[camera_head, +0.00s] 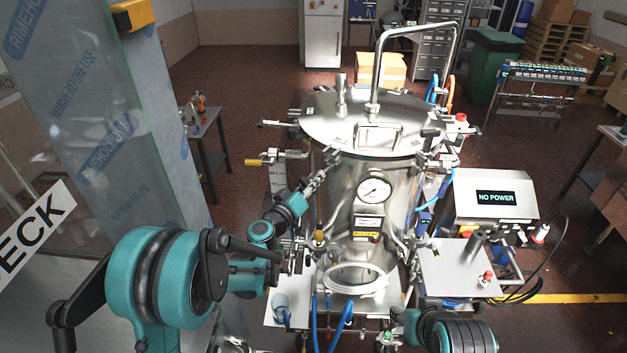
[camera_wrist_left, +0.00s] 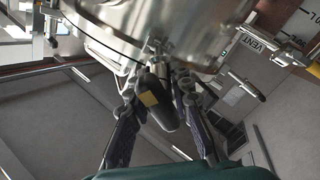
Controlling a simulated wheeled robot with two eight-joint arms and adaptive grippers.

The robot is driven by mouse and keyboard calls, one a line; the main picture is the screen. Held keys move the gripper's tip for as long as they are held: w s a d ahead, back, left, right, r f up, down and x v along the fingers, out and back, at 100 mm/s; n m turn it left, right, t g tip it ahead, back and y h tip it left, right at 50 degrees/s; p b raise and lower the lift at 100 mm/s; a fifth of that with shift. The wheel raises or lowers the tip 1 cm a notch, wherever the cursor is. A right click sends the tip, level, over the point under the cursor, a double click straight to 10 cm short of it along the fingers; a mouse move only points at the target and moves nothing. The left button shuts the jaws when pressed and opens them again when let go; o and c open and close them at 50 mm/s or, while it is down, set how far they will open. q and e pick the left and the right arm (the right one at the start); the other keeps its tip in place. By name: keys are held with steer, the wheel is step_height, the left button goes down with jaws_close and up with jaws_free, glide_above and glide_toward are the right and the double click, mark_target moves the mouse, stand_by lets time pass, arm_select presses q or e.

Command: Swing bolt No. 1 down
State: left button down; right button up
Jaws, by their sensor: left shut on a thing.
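The steel vessel (camera_head: 345,205) stands in the middle of the head view with its round lid (camera_head: 330,125) on. My left gripper (camera_head: 325,172) reaches up to the front left of the rim. In the left wrist view its fingers (camera_wrist_left: 158,92) are shut on a dark bolt handle (camera_wrist_left: 160,108) with a yellow patch, close under the rim. My right gripper is out of view.
A pressure gauge (camera_head: 374,190) is on the vessel front. A control box (camera_head: 492,197) reading NO POWER and a small steel table (camera_head: 458,268) stand at right. A film-wrapped glass panel (camera_head: 110,120) stands at left.

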arm_select(q)
steer(key=shift+r, duration=0.15)
steer(key=shift+w+r+g+p, duration=0.15)
steer(key=shift+r+g+p, duration=0.3)
steer(key=shift+g+p, duration=0.15)
steer(key=c, duration=1.5)
jaws_free()
steer(key=shift+c, duration=0.2)
steer(key=shift+o, duration=1)
steer(key=shift+d+f, duration=0.1)
steer(key=shift+w+d, duration=0.1)
steer(key=shift+w, duration=0.1)
steer(key=shift+s, duration=0.1)
steer(key=v, duration=1.2)
steer(key=shift+d, duration=0.1)
